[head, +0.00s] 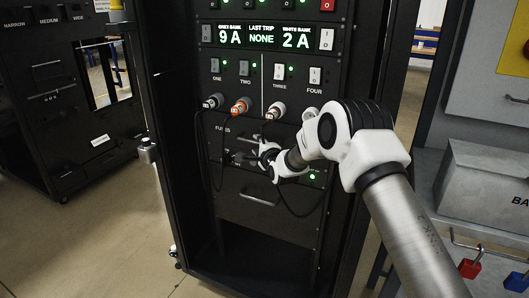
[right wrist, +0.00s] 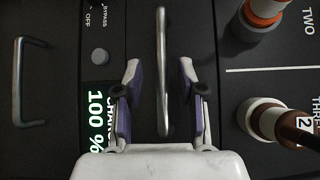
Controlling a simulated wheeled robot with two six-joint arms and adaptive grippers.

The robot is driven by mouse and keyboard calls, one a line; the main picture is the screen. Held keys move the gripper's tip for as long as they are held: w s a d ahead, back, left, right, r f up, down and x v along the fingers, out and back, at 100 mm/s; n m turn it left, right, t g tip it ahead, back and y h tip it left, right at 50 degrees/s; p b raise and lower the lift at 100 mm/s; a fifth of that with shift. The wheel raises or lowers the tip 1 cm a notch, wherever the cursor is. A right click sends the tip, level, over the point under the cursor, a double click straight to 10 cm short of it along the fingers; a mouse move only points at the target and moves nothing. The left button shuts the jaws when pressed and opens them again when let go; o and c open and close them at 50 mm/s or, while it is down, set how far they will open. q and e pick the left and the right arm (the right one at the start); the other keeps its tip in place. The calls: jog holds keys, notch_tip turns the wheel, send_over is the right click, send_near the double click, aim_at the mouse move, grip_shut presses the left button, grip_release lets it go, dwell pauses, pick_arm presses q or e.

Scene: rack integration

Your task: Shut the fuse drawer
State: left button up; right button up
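The fuse drawer (head: 222,129) is the black front marked FUSES in the rack, below the row of plugs. Whether it stands out from the rack is hard to tell. Its metal bar handle (right wrist: 162,40) runs up the middle of the right wrist view. My right gripper (head: 251,151) is at the drawer front in the head view and partly hides it. In the right wrist view the right gripper (right wrist: 161,95) is open, with one purple-padded finger on each side of the handle and gaps visible. My left gripper is not in view.
Several plugs with hanging cables (head: 240,107) sit just above the drawer. A lower panel handle (head: 260,199) is below, and a green CHARGE 100 % display (right wrist: 97,122) is beside the gripper. A grey box (head: 485,185) and padlocks (head: 471,268) stand at the right.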

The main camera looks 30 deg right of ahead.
jog(key=s+a+r, duration=0.1)
jog(key=s, duration=0.8)
jog(key=shift+s+r, duration=0.15)
jog(key=shift+s, duration=0.05)
